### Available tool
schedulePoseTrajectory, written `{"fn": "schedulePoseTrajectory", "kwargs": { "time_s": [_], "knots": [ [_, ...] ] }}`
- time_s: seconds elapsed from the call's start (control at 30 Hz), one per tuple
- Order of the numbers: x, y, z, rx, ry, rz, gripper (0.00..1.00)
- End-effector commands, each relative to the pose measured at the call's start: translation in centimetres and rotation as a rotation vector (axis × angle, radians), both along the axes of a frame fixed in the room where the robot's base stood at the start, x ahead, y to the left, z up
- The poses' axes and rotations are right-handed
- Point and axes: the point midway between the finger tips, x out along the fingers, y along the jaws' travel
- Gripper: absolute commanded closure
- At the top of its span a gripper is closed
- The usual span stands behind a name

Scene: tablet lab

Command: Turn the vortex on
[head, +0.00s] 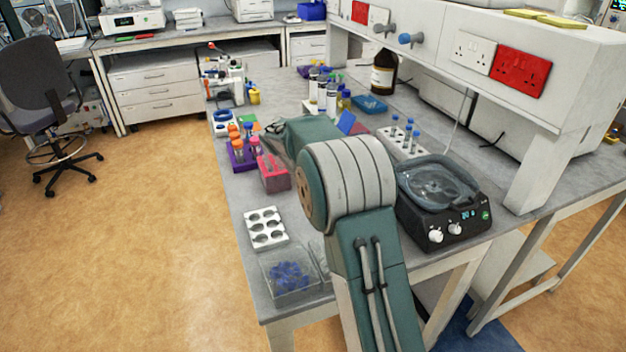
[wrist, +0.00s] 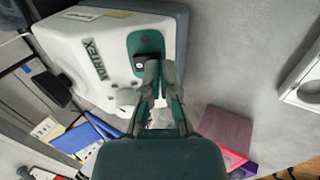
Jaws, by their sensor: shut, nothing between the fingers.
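The vortex (wrist: 80,62) is a white machine marked VORTEX, seen in the wrist view at upper left. On its face is a teal panel (wrist: 147,42) with a small black switch (wrist: 140,62). A white round knob (wrist: 127,97) sits lower on the same face. My gripper (wrist: 159,72) is shut and empty, its fingertips in front of the teal panel, just right of the black switch. I cannot tell whether they touch it. In the head view my arm hides the gripper, and I cannot make out the vortex there.
A black device with a clear lid (head: 437,187) stands right of my arm. Left of it are a pink rack (head: 273,178), a white holed rack (head: 265,228) and a clear box of blue caps (head: 289,273). A tube rack (head: 401,142) and brown bottle (head: 383,72) stand farther back.

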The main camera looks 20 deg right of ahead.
Motion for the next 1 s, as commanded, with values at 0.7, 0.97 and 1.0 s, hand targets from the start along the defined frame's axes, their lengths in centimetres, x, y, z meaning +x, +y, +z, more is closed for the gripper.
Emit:
{"fn": "schedulePoseTrajectory", "kwargs": {
  "time_s": [0.7,0.97,1.0],
  "knots": [
    [0.0,-0.2,-0.3,0.0,0.002,0.0,1.0],
    [0.0,-0.2,1.0,0.0,-0.001,-0.001,1.0],
    [0.0,-0.2,1.1,0.0,-0.001,0.0,1.0]
  ]
}}
